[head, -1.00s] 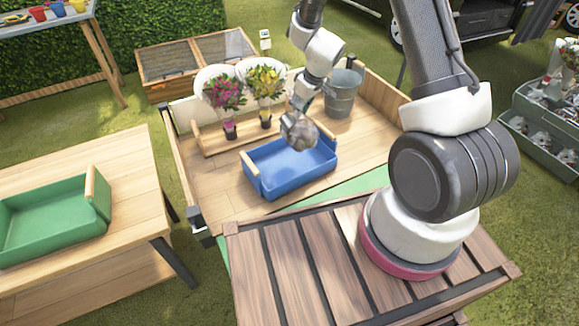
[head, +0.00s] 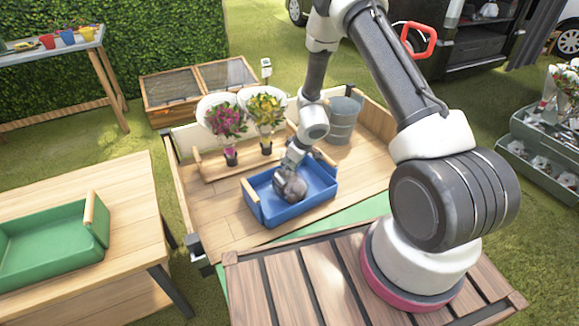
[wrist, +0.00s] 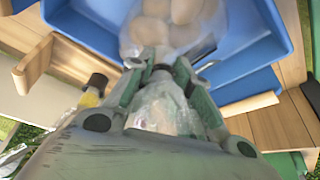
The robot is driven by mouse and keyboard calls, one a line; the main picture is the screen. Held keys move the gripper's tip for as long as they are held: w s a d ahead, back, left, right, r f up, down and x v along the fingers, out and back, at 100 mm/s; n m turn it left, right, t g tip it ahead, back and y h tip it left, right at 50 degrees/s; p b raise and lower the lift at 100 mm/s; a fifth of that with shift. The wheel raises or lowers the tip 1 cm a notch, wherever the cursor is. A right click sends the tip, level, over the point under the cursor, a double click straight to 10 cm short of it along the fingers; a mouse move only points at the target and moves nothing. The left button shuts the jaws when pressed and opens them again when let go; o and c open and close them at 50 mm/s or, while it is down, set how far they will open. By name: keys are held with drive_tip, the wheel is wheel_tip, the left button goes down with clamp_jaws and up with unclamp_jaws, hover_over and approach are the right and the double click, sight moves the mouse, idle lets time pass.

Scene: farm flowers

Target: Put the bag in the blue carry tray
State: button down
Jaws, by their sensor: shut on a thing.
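The blue carry tray (head: 262,206) sits on the wooden bed in the middle of the head view, with a wooden handle at each end. It also fills the top of the wrist view (wrist: 262,40). My gripper (head: 293,172) is over the tray, pointing down, shut on the neck of a clear plastic bag. The bag (head: 291,188) holds several round brownish things, seen through the plastic in the wrist view (wrist: 172,25). It hangs within the tray's outline; I cannot tell whether it touches the tray floor.
Behind the tray stand two bouquets (head: 226,122) in a wooden holder. A grey metal bucket (head: 343,120) is at the back right. A green tray (head: 50,240) lies on the wooden table at left. Bare boards (head: 220,225) show left of the blue tray.

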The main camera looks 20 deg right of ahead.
drive_tip(key=shift+f, duration=0.15)
drive_tip(key=c, duration=1.7)
unclamp_jaws()
drive_tip(key=shift+f, duration=0.1)
drive_tip(key=shift+c, duration=0.2)
drive_tip(key=o, duration=0.6)
